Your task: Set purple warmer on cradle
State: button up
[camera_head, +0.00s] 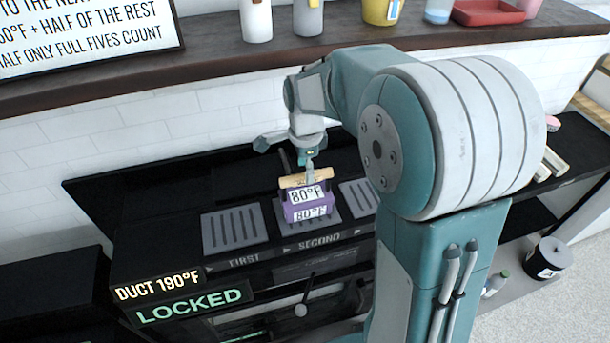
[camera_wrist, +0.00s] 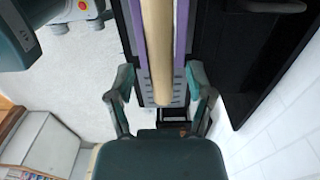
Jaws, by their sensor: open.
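The purple warmer (camera_head: 305,212) has a wooden handle (camera_head: 303,179) on top and labels reading 80°F. In the head view it is upright over the middle slatted cradle (camera_head: 337,218), marked SECOND. It appears to rest there, though its underside is hidden. My gripper (camera_head: 309,163) is just above the handle. In the wrist view my gripper (camera_wrist: 160,88) is open, its fingers apart on both sides of the wooden handle (camera_wrist: 158,45). Purple edges of the warmer (camera_wrist: 181,28) show beside the handle.
The FIRST cradle (camera_head: 234,229) on the left is empty. Another slatted cradle (camera_head: 358,194) is to the right, partly hidden by my arm. Signs read DUCT 190°F and LOCKED (camera_head: 194,306). A shelf (camera_head: 225,60) with cups and a red tray (camera_head: 488,12) runs above.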

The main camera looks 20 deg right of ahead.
notch_tip(320, 180, up, 8)
jog(key=s+r+n+t, duration=0.2)
jog(key=s+n+t, duration=0.3)
jog(key=s+n, duration=1.3)
jog(key=s, duration=0.2)
jog(key=shift+s+r+t, duration=0.3)
jog(key=shift+s, duration=0.1)
